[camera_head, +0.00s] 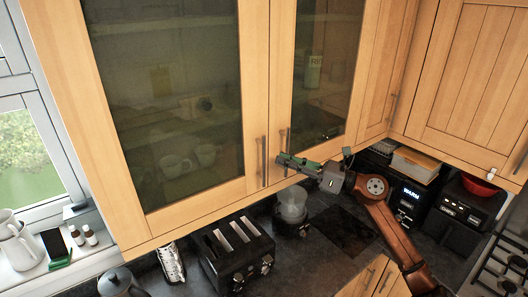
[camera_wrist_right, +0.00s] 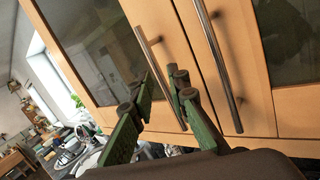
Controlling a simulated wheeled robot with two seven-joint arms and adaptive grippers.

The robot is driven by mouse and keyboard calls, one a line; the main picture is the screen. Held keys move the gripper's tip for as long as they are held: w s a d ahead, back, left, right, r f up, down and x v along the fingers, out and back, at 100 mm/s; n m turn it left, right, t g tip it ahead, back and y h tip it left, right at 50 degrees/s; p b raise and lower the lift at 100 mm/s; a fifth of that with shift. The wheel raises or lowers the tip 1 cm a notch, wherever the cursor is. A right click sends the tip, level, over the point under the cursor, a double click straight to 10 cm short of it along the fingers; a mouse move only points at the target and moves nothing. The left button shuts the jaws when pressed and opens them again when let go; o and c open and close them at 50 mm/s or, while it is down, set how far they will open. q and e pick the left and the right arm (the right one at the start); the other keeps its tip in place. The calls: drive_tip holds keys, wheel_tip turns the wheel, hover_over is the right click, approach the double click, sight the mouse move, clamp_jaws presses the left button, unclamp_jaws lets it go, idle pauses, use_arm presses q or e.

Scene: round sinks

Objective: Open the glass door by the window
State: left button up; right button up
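The glass door by the window (camera_head: 170,100) is the left door of a wooden wall cabinet, and it is closed. Its upright metal handle (camera_head: 264,161) is at the lower right of its frame; it also shows in the wrist view (camera_wrist_right: 151,62). My right gripper (camera_head: 283,160) is just right of this handle in the head view, in front of the right door's handle (camera_head: 283,138). In the wrist view its green fingers (camera_wrist_right: 162,88) are apart, with the left door's handle running between them in the picture. Contact cannot be told. My left gripper is not in view.
The right glass door (camera_head: 325,70) is closed beside it. Below the cabinet are a black toaster (camera_head: 236,252), a clear-topped appliance (camera_head: 292,205) and a kettle (camera_head: 120,284). The window (camera_head: 30,150) is at the left, with a white jug (camera_head: 14,238) on its sill.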

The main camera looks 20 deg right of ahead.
sight(267, 153)
drive_tip(key=shift+w+a+r+n+g+p, duration=0.25)
drive_tip(key=shift+w+a+n+p, duration=0.3)
drive_tip(key=shift+a, duration=0.45)
drive_tip(key=shift+w+a+r+n+g+p, duration=0.2)
drive_tip(key=shift+w+a+n+g+p, duration=0.1)
drive_tip(key=shift+w+a+p, duration=0.6)
drive_tip(key=shift+w+a+r+n+g+p, duration=0.25)
drive_tip(key=shift+w+a+n+p, duration=0.25)
drive_tip(key=shift+a, duration=0.65)
drive_tip(key=shift+c, duration=0.4)
clamp_jaws()
